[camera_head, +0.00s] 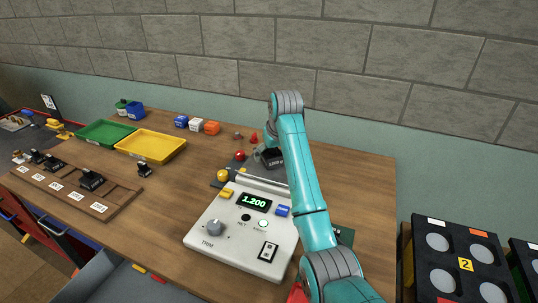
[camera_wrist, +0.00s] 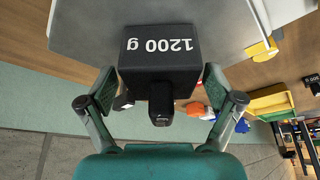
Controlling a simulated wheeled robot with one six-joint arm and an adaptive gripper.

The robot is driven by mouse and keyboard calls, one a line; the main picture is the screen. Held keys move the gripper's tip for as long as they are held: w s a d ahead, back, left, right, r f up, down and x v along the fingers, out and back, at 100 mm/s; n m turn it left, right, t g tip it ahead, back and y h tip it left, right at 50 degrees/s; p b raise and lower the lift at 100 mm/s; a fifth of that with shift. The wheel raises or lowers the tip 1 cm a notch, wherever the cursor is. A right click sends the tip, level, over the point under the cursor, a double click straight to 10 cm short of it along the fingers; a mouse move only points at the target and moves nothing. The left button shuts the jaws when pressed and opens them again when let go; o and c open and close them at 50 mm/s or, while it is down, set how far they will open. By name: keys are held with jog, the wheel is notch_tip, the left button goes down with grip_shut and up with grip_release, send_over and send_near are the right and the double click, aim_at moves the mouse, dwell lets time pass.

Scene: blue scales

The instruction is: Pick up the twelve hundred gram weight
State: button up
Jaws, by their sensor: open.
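The twelve hundred gram weight (camera_wrist: 160,52) is a black block marked "1200 g" with a knob-like handle, standing on a grey plate (camera_wrist: 90,25) in the wrist view. My gripper (camera_wrist: 159,92) is open, with one finger on either side of the weight's handle; I cannot tell whether they touch it. In the head view the weight (camera_head: 271,158) shows dark behind the scale, partly covered by my arm. The white scale (camera_head: 225,248) has a display (camera_head: 255,203) reading 1.200.
A wooden rack (camera_head: 105,205) with several black weights lies at the left. A black case (camera_head: 455,265) stands at the right.

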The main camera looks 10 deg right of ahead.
jog(key=shift+f, duration=0.15)
jog(key=shift+a, duration=0.1)
jog(key=c, duration=1.7)
jog(key=shift+w, duration=0.1)
grip_shut()
jog(key=shift+r, duration=0.3)
notch_tip(320, 180, up, 8)
jog(key=shift+r, duration=0.95)
jog(key=shift+f, duration=4.95)
